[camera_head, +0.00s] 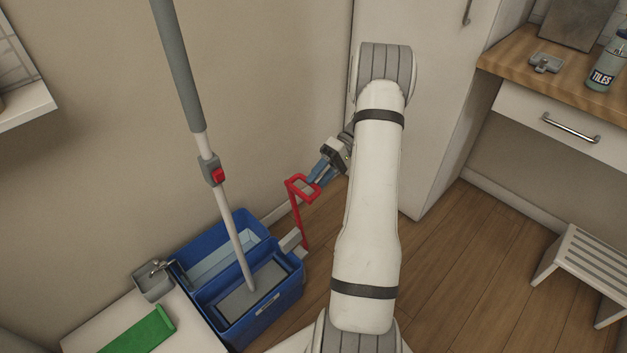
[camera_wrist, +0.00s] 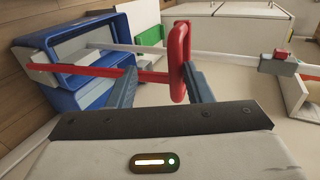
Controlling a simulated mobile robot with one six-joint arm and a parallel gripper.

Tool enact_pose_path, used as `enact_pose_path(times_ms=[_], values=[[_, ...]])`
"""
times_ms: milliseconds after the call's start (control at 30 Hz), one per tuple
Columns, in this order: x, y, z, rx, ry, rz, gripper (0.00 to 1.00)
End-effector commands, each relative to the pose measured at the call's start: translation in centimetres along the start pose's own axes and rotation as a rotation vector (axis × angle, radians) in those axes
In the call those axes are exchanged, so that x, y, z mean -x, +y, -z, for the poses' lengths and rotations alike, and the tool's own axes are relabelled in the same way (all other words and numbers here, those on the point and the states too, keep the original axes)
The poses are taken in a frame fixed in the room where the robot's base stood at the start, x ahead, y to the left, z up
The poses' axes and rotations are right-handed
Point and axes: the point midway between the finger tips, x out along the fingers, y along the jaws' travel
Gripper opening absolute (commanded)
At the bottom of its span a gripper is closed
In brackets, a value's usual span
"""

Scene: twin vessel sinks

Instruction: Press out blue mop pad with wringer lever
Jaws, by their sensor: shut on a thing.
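The wringer lever (camera_head: 299,215) is a red bar with a loop handle, standing up from the right side of a blue bucket (camera_head: 262,325). My gripper (camera_head: 322,176) is shut on the loop handle; in the wrist view the red lever (camera_wrist: 180,62) shows between the fingers of my gripper (camera_wrist: 164,88). A mop (camera_head: 237,240) with a grey grip stands tilted in the bucket's front compartment, its pole ending at a dark grey flat plate (camera_head: 240,302). I cannot make out the blue pad itself. The bucket also shows in the wrist view (camera_wrist: 75,95).
A white cabinet (camera_head: 440,100) stands behind my arm. A slatted stool (camera_head: 590,262) is at the right; the wooden floor between is clear.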

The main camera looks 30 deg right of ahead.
Motion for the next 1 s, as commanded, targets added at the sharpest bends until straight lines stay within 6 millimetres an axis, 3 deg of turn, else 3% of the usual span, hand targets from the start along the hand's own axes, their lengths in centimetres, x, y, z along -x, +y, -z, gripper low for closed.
enact_pose_path(times_ms=[367,800,1000], values=[[0.5,0.0,0.1,0.001,0.003,-0.007,0.36],[6.9,-0.2,-0.2,0.002,0.002,-0.004,0.36],[7.8,-0.2,-0.2,0.002,-0.001,-0.003,0.36]])
